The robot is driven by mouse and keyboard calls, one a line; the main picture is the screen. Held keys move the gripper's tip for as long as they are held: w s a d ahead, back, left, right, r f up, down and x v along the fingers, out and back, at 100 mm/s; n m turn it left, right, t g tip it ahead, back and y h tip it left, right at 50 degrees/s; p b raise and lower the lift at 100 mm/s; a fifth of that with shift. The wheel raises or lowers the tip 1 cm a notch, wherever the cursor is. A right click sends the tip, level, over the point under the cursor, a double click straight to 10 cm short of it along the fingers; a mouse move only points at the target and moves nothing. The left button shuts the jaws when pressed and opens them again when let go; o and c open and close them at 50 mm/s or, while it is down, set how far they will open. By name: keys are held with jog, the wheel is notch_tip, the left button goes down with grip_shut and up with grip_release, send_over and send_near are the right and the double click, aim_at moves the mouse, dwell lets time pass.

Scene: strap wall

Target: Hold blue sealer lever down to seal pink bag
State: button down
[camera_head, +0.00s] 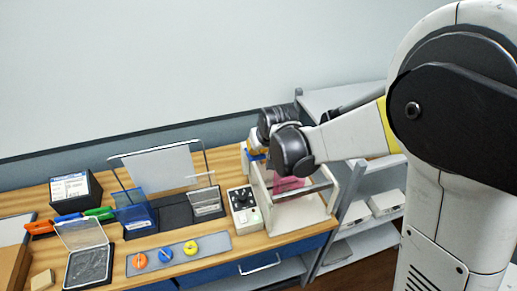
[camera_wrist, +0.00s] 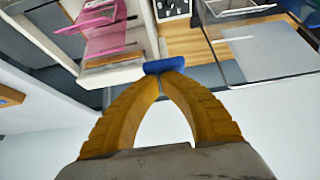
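The sealer (camera_head: 292,212) is a pale frame on the wooden bench. The pink bag (camera_head: 288,184) shows inside it, partly hidden by my wrist; in the wrist view the pink bag (camera_wrist: 92,38) is at the upper left. The blue lever (camera_wrist: 165,65) is a short blue bar; a bit of blue (camera_head: 255,157) shows under my wrist in the head view. My gripper (camera_wrist: 162,76) has its yellow fingers brought together, with the tips at the blue lever, seemingly touching it. The bar extends past both tips. I cannot tell how far down the lever is.
A control box with knobs (camera_head: 243,208) stands left of the sealer. Further left are a clear-panelled stand (camera_head: 180,215), a strip with coloured knobs (camera_head: 180,252), an open-lidded tray (camera_head: 88,266) and coloured-handled tools (camera_head: 70,221). A grey shelf (camera_head: 350,245) stands at right.

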aim_at(263, 187)
jog(key=shift+s+d+f+t+b, duration=0.2)
jog(key=shift+s+f+t+b, duration=0.35)
jog(key=shift+f+b, duration=0.55)
jog(key=shift+s+d+f+t+y+b, duration=0.2)
jog(key=shift+s+f+t+b, duration=0.45)
jog(key=shift+f+b, duration=1.65)
jog(key=shift+s+d+f+t+y+b, duration=0.15)
jog(key=shift+s+f+t+y+b, duration=0.35)
jog(key=shift+f+b, duration=1.85)
jog(key=shift+s+d+f+t+y+b, duration=0.15)
jog(key=shift+s+f+t+b, duration=0.7)
jog(key=shift+b, duration=2.8)
jog(key=shift+w, duration=0.15)
